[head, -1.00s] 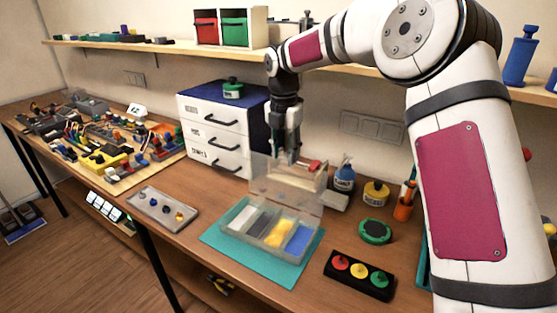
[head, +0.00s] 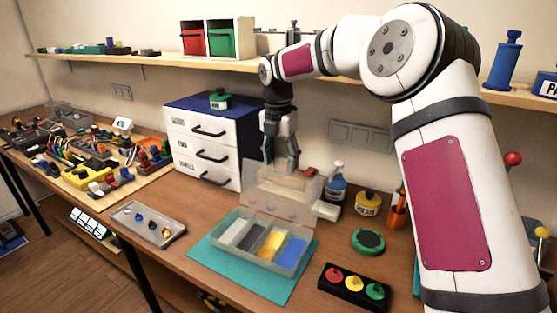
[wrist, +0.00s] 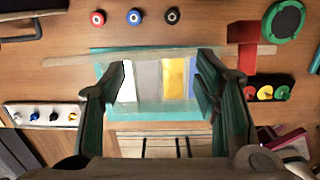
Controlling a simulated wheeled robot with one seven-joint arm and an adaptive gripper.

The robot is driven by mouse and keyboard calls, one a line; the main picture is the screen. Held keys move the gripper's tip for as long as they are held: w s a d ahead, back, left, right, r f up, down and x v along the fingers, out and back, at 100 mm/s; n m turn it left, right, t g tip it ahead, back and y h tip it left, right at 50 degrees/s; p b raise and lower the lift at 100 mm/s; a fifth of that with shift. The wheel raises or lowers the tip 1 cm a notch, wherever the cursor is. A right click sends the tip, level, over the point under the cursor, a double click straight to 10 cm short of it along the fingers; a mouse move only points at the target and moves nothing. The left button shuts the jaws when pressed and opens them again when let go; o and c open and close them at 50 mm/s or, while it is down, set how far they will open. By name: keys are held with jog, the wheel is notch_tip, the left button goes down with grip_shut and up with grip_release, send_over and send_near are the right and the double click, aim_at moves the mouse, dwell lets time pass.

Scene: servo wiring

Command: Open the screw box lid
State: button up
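The screw box (head: 250,258) sits on a teal mat (head: 215,262), with white, grey, yellow and blue compartments showing. Its translucent lid (head: 282,190) stands raised, roughly upright, along the box's back edge in the head view. My gripper (head: 282,166) points down at the lid's upper edge; I cannot tell whether it touches the lid. In the wrist view my gripper (wrist: 164,75) has its two teal fingers spread wide, with nothing visible held between them. The compartments of the screw box (wrist: 150,80) show between and beyond the fingers.
A grey tray with small knobs (head: 147,224) lies left of the mat. A black panel with coloured buttons (head: 353,288) and a green round pad (head: 368,242) lie to the right. Bottles (head: 336,187) stand behind; a white drawer unit (head: 205,150) stands back left.

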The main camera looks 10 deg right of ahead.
jog(key=shift+a+r, duration=0.1)
notch_tip(320, 180, up, 12)
jog(key=shift+s+a, duration=0.15)
jog(key=shift+s, duration=0.1)
dwell(0.4)
jog(key=s+d+r+m+t+h, duration=0.1)
jog(key=s+d+r+m, duration=0.15)
jog(key=s+m, duration=0.65)
jog(key=s+d+r+m+t, duration=0.1)
jog(key=s+r+m, duration=0.3)
jog(key=s, duration=0.8)
jog(key=s+d+f+m, duration=0.1)
jog(key=s+f+m, duration=0.3)
jog(key=s+m, duration=0.1)
jog(key=s+d+f+m+t+y, duration=0.1)
jog(key=s+f+m, duration=0.3)
jog(key=s, duration=0.4)
jog(key=s+d+f+m, duration=0.2)
jog(key=s+f+m, duration=0.1)
jog(key=s+m, duration=0.3)
jog(key=shift+s+d+f+t, duration=0.2)
jog(key=shift+s+f+t, duration=0.2)
jog(key=shift+s, duration=0.3)
